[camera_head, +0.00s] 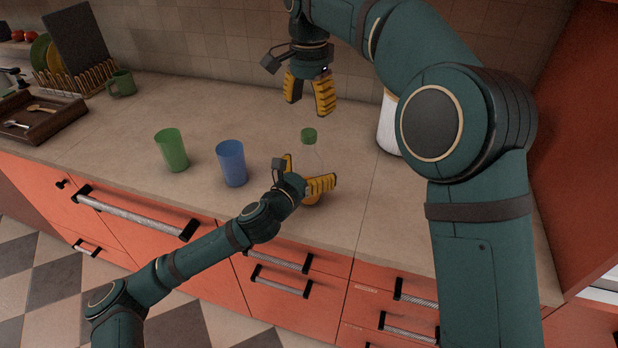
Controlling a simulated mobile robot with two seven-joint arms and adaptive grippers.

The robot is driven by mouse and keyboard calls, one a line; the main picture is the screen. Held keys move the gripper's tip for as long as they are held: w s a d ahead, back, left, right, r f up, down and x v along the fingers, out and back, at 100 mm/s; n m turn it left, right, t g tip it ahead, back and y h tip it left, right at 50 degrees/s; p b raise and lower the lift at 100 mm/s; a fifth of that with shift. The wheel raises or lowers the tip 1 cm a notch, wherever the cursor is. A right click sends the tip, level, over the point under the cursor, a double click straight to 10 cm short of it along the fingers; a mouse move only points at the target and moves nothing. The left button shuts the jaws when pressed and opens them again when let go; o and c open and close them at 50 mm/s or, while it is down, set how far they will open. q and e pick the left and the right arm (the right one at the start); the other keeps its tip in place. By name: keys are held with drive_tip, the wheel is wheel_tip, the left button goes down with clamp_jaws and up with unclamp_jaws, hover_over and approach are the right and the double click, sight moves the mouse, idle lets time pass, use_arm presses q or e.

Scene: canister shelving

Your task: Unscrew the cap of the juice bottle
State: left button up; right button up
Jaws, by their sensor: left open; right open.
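The juice bottle (312,160) stands upright on the counter, clear with a green cap (309,135) on its top and orange juice low down. My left gripper (312,175) is open at the bottle's body, one yellow finger on the left and one in front at the right. Whether the fingers touch the bottle is hard to tell. My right gripper (311,104) is open and points down above the cap, with a visible gap between its fingers and the cap. The lower part of the bottle is partly hidden by my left gripper.
A blue cup (231,163) and a green cup (171,150) stand on the counter (120,150) left of the bottle. A white canister (388,125) stands at the right, partly behind my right arm. A dish rack (75,78), green mug (121,83) and cutlery tray (40,118) are at the far left.

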sight(308, 132)
use_arm(q)
drive_tip(key=shift+w, duration=0.1)
drive_tip(key=shift+c, duration=0.3)
clamp_jaws()
use_arm(e)
drive_tip(key=m, duration=0.3)
drive_tip(key=shift+f+m, duration=0.1)
drive_tip(key=shift+m, duration=0.3)
drive_tip(key=m, duration=0.5)
drive_tip(key=shift+a+m, duration=0.1)
drive_tip(key=shift+m, duration=0.2)
drive_tip(key=m, duration=0.3)
drive_tip(key=shift+m, duration=0.4)
drive_tip(key=m, duration=0.4)
drive_tip(key=shift+m, duration=0.3)
drive_tip(key=shift+f, duration=3.95)
